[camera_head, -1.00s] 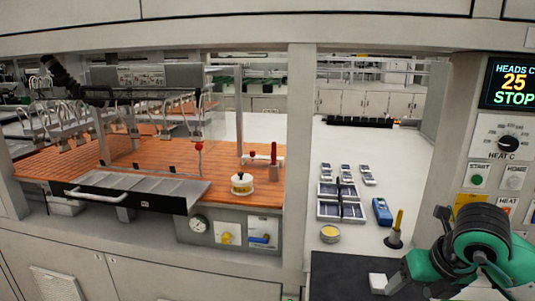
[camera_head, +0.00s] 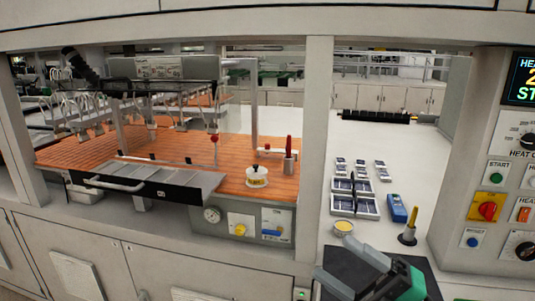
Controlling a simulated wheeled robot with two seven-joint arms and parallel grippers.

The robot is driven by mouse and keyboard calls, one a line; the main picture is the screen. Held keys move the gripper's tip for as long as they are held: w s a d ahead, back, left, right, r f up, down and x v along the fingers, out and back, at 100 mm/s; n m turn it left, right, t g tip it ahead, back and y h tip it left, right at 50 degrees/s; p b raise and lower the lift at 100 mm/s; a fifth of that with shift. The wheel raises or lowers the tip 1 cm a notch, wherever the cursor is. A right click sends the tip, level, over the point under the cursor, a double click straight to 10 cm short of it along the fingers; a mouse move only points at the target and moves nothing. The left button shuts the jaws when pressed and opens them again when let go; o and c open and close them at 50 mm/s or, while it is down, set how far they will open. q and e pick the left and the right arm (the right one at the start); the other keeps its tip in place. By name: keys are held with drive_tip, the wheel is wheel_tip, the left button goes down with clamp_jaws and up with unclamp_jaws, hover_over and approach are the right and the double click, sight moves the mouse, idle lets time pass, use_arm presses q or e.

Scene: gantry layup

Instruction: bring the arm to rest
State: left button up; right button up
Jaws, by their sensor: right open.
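My right gripper (camera_head: 345,268) shows at the bottom right, over the dark mat (camera_head: 427,265) at the front of the white bench. Its two grey fingers point left and are apart, with nothing seen between them. The green and dark arm part behind it runs out of the bottom of the picture. My left gripper is not in view.
Close by on the white bench (camera_head: 387,237) are a yellow-topped tool (camera_head: 409,230), a small yellow dish (camera_head: 344,227), a blue device (camera_head: 397,208) and several dark-celled trays (camera_head: 354,198). A control panel (camera_head: 495,190) stands right. A post (camera_head: 317,140) stands left of the bench.

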drive_tip(key=w+d+f+m+t+h, duration=0.3)
drive_tip(key=d+m+t+h, duration=0.2)
drive_tip(key=m+t+h, duration=0.4)
drive_tip(key=w+d+f+m+t+h, duration=0.2)
drive_tip(key=d+f+m+t+h, duration=0.3)
drive_tip(key=m, duration=0.6)
drive_tip(key=s+d+f+m+g+h, duration=0.1)
drive_tip(key=d+f+m+g+h, duration=0.1)
drive_tip(key=f+m+g+h, duration=0.4)
drive_tip(key=s+d+f+m+g+h, duration=0.1)
drive_tip(key=d+f+m+g+h, duration=0.15)
drive_tip(key=f, duration=0.65)
drive_tip(key=s+a+f+g+y, duration=0.1)
drive_tip(key=s+a+f+g, duration=0.2)
drive_tip(key=s+f+g, duration=1.15)
drive_tip(key=s+f+t+b, duration=0.1)
drive_tip(key=s+f, duration=0.2)
drive_tip(key=f, duration=1.5)
drive_tip(key=s+f+t+b, duration=0.1)
drive_tip(key=s+f, duration=0.1)
drive_tip(key=f, duration=1.5)
drive_tip(key=s+d+f+g+b, duration=0.1)
drive_tip(key=s+d+f, duration=0.2)
drive_tip(key=s+f, duration=1.6)
drive_tip(key=shift+f, duration=0.8)
